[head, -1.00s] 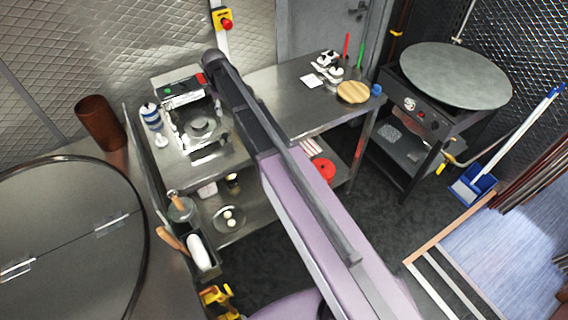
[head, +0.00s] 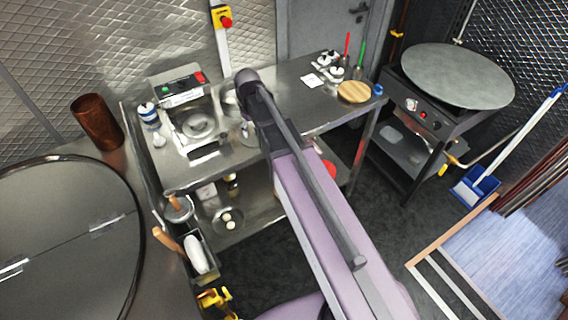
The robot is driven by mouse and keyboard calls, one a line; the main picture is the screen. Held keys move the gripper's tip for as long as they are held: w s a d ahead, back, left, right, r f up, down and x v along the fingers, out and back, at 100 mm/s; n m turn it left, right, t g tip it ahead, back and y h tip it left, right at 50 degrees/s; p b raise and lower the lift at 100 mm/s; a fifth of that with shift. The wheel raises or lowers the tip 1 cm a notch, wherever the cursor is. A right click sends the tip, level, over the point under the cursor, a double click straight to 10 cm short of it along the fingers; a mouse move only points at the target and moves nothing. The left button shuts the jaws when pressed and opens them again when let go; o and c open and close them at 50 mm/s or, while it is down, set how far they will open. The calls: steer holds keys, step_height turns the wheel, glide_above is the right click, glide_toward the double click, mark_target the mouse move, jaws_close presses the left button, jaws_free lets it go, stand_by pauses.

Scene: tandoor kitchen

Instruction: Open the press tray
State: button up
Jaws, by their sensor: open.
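The press (head: 172,92) stands at the back left of the steel table, a boxy metal machine with a green and a red control on its top panel. Its tray (head: 181,138) lies at its front, a pale metal piece with a round plate, and a dark slot shows at its front edge. I cannot tell whether the tray is pulled out at all. My arm reaches up from the bottom to just right of the press, ending in view at a dark rounded joint. My gripper is not visible; the arm seems to hide it.
A blue-and-white bottle (head: 149,116) stands left of the press. A wooden board (head: 354,92) and small jars (head: 331,72) are on the table's right. A round griddle (head: 458,76) stands at right. A large round lid (head: 62,240) and brown cup (head: 97,122) are at left.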

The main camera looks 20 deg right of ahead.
steer(key=s+d+f+m+b, duration=0.1)
steer(key=s+d+m, duration=0.1)
steer(key=s, duration=0.5)
steer(key=s+d+f+m+b, duration=0.2)
steer(key=s+d+m, duration=0.1)
steer(key=s+d, duration=0.2)
steer(key=shift+s+f, duration=0.3)
steer(key=shift+s, duration=0.65)
steer(key=shift+s+d+f+m+b, duration=0.2)
steer(key=shift+s+m+b, duration=0.1)
steer(key=shift+s, duration=0.25)
steer(key=shift+s+d+f+m+b, duration=0.1)
steer(key=shift+s+d+m+b, duration=0.15)
steer(key=shift+s, duration=0.25)
